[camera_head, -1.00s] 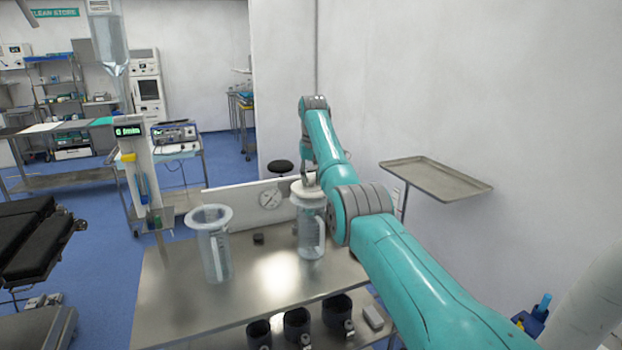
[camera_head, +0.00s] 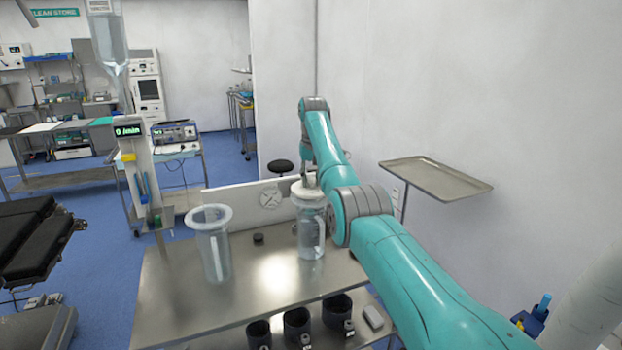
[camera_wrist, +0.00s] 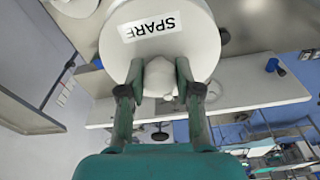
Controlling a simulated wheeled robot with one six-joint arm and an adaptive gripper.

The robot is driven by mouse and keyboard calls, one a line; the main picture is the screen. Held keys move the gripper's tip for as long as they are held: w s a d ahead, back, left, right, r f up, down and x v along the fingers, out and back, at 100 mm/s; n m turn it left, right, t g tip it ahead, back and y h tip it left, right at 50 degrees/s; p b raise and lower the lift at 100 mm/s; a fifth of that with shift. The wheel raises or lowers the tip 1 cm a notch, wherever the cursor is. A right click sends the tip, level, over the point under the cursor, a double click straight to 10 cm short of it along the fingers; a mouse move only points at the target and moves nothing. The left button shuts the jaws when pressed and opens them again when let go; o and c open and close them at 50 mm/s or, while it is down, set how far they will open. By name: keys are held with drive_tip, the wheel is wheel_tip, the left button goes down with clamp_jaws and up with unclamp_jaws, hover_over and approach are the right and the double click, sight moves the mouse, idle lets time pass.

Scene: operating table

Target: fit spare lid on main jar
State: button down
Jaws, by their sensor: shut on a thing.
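My gripper (camera_wrist: 160,98) is shut on the knob of a white round lid (camera_wrist: 200,33) with a "SPARE" label (camera_wrist: 151,26). In the head view the lid (camera_head: 306,187) is at the mouth of the right-hand clear jar (camera_head: 311,238), which stands upright on the steel table. I cannot tell whether the lid rests on the rim or is just above it. A second clear jar (camera_head: 213,250) with a wide rim stands open to the left. I read no label on either jar. The lid hides the jar mouth in the wrist view.

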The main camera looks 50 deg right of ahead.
sight(312, 179)
drive_tip(key=shift+f, duration=1)
drive_tip(key=c, duration=0.7)
unclamp_jaws()
drive_tip(key=r, duration=0.8)
drive_tip(key=s+a+r, duration=0.1)
drive_tip(key=r, duration=0.3)
